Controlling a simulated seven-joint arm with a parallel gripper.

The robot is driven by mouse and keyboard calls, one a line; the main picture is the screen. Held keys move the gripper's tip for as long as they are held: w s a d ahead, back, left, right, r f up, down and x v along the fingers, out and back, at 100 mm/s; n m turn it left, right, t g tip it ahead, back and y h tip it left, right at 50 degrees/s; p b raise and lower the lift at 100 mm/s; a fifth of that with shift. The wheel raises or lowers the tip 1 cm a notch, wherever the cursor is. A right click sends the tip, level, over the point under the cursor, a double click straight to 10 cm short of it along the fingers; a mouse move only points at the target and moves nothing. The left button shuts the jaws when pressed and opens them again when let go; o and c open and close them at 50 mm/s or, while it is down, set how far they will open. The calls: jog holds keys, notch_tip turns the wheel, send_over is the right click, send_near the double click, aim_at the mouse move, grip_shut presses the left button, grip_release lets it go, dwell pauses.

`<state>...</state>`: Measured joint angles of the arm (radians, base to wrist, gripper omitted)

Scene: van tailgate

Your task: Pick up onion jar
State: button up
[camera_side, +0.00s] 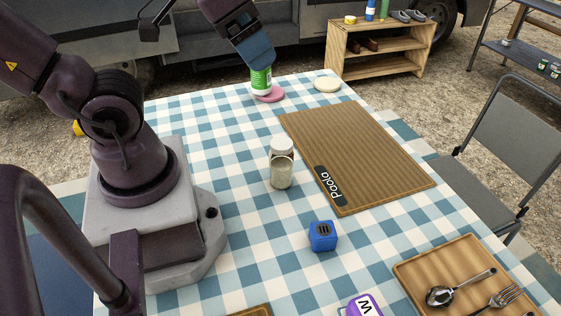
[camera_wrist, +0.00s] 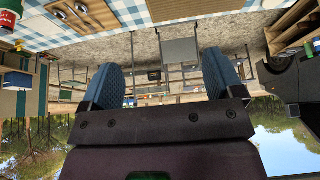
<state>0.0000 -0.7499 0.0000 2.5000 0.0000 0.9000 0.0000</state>
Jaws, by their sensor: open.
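A container with a green label and pale base (camera_side: 261,80) stands at or just over a pink coaster near the table's far edge. My gripper (camera_side: 257,54) is directly above it, with its blue fingers overlapping the container's top in the side view; I cannot tell if they touch. In the wrist view my gripper (camera_wrist: 165,75) is open, its blue fingers wide apart, with no jar visible between them. A clear jar with pale contents (camera_side: 281,172) and a white-lidded jar (camera_side: 282,146) show mid-table, one overlapping the other. No label reads as onion.
A brown placemat (camera_side: 360,150) lies right of the jars. A blue cube (camera_side: 323,236) and a wooden tray with cutlery (camera_side: 420,270) are toward the front. A pale round coaster (camera_side: 327,85) lies near the far edge. A chair (camera_side: 485,150) stands at right.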

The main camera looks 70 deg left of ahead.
jog(key=n+g, duration=0.6)
jog(key=n, duration=0.6)
send_over(281, 142)
notch_tip(281, 142, down, 15)
notch_tip(281, 142, down, 13)
jog(key=shift+d+f, duration=0.1)
jog(key=c, duration=1.1)
